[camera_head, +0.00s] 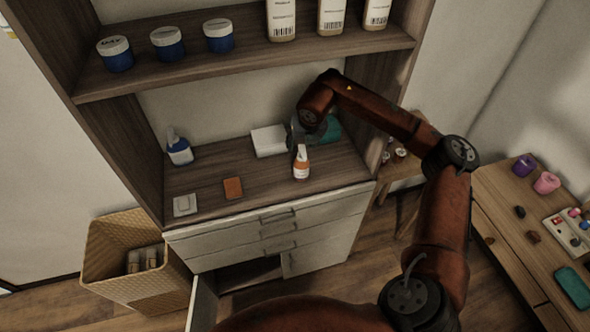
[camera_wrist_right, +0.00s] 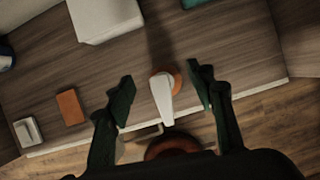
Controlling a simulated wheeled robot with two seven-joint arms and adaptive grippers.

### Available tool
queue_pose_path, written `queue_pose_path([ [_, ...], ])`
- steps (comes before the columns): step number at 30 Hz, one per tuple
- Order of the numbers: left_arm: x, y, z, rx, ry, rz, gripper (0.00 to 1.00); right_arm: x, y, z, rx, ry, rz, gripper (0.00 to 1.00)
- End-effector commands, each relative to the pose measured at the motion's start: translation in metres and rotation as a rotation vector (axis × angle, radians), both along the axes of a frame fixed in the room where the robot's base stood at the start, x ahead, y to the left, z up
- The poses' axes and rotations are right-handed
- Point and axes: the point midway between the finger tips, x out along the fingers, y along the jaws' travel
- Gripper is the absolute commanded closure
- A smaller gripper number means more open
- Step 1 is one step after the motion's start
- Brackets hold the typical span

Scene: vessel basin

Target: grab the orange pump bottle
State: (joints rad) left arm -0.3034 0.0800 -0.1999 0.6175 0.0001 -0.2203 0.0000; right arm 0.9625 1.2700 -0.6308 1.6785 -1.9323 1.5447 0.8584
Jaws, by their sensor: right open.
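The orange pump bottle (camera_head: 301,165) stands upright on the cabinet top near its front edge. In the right wrist view I see it from above, its white pump head (camera_wrist_right: 162,98) over the orange body. My right gripper (camera_wrist_right: 160,92) is open, with one dark green finger on each side of the bottle and a gap on both sides. In the head view my right gripper (camera_head: 303,138) is small and partly hidden by its own wrist, just above and behind the bottle. My left gripper is not in view.
On the same surface are a blue bottle (camera_head: 179,148), a white box (camera_head: 269,140), an orange block (camera_head: 233,188), a small white item (camera_head: 185,205) and a teal item (camera_head: 332,129). A shelf (camera_head: 240,61) with jars and bottles overhangs it. A wicker basket (camera_head: 103,258) stands left.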

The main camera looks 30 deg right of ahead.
Motion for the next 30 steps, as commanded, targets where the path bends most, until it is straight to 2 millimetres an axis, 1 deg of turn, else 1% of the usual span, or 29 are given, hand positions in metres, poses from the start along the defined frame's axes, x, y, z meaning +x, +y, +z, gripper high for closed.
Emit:
queue_pose_path([
  [3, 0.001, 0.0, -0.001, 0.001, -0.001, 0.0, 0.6, -0.003, -0.004, -0.006, -0.009, 0.018, -0.01, 0.51],
  [13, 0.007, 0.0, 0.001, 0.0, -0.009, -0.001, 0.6, 0.006, -0.004, -0.034, -0.009, 0.019, -0.008, 0.51],
  [18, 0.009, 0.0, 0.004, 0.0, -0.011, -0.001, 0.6, 0.013, -0.001, -0.057, -0.008, 0.02, -0.008, 0.51],
  [21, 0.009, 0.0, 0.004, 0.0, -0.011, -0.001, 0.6, 0.019, -0.003, -0.07, -0.008, 0.02, -0.009, 0.51],
  [24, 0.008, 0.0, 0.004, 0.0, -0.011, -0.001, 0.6, 0.021, -0.004, -0.074, -0.009, 0.018, -0.007, 0.51],
  [29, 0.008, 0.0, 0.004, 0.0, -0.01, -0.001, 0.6, 0.021, -0.004, -0.074, -0.01, 0.017, -0.007, 0.51],
  [30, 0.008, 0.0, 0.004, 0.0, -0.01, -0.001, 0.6, 0.021, -0.004, -0.074, -0.01, 0.017, -0.007, 0.53],
])
